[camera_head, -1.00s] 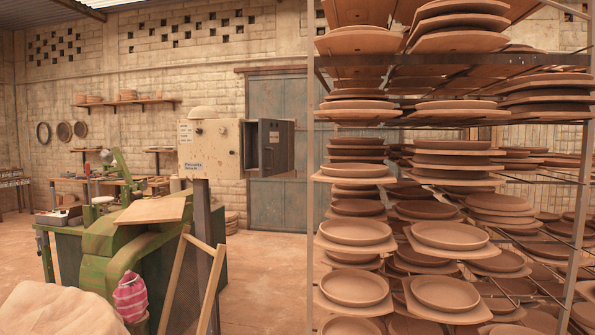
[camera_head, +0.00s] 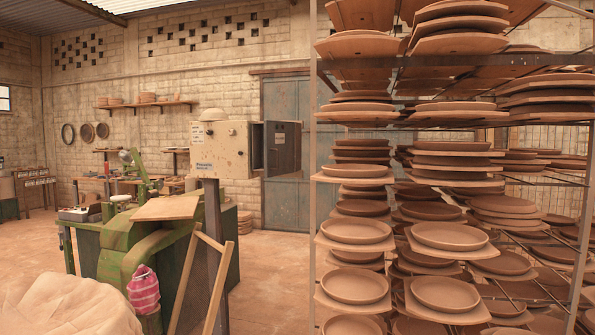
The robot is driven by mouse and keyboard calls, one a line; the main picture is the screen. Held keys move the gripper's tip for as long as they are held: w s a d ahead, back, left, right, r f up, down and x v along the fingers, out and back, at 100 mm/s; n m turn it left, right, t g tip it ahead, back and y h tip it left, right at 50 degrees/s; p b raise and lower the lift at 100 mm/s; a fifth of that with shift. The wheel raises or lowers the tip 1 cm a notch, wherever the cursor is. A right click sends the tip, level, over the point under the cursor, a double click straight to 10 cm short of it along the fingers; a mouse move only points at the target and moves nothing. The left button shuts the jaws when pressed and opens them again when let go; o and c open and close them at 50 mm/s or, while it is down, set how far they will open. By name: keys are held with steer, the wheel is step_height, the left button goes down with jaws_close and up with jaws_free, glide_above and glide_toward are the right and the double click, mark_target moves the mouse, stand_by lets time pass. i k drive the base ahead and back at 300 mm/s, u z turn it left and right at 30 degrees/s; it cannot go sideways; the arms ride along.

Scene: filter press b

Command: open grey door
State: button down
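A tall grey-blue door (camera_head: 287,200) stands in the back wall, looks closed, and is partly hidden by the rack and the box. A smaller dark grey door panel (camera_head: 284,148) with a pale label sticks out from the right side of a cream control box (camera_head: 222,147). It appears swung open, but I cannot tell exactly how it is hinged. My gripper is not in view.
A metal rack (camera_head: 313,230) full of clay plates fills the right side, close to me. A green machine (camera_head: 135,250) with a wooden board (camera_head: 167,208) on top stands at left. Bare floor (camera_head: 270,275) shows between them. A pale heaped mass (camera_head: 70,308) is at lower left.

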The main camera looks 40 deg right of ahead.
mark_target(278, 135)
steer(key=z, duration=0.1)
steer(key=i, duration=1.8)
steer(key=u, duration=0.35)
steer(key=k, duration=0.95)
steer(key=u, duration=0.25)
steer(key=i, duration=0.15)
steer(key=z, duration=0.1)
